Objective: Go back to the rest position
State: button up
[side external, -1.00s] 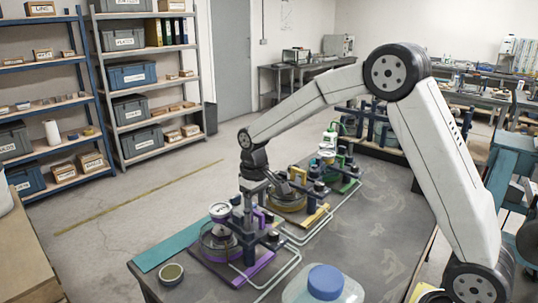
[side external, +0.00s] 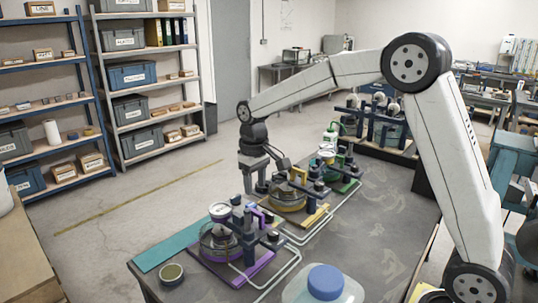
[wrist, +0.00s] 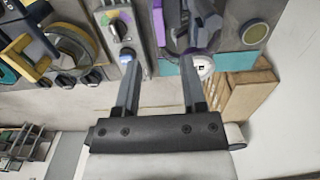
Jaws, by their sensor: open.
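My gripper (side external: 255,188) is open and empty in the side external view. It hangs with its fingers down, above and behind the purple frame (side external: 232,270) and to the left of the yellow frame (side external: 287,200). In the wrist view my gripper (wrist: 158,68) shows two parted fingers with nothing held between them. The purple frame's upright (wrist: 159,22) shows beyond the fingers, and the yellow frame (wrist: 40,68) is at the upper left. A green frame (side external: 342,186) stands farther back. The levers' exact positions are too small to tell.
The grey table (side external: 375,225) has bare room on its right. A blue-lidded container (side external: 325,282) stands at the front edge, and a small round dish (side external: 172,273) at the front left. Another dark frame (side external: 385,125) stands at the back. Shelves (side external: 145,90) line the left wall.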

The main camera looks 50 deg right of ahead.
jog(key=s+a+f+t, duration=0.1)
jog(key=s+f, duration=0.3)
jog(key=s, duration=0.5)
jog(key=s+a+f+t, duration=0.1)
jog(key=s+f, duration=0.4)
jog(key=s, duration=0.5)
jog(key=shift+f+t, duration=0.15)
jog(key=shift+t, duration=0.15)
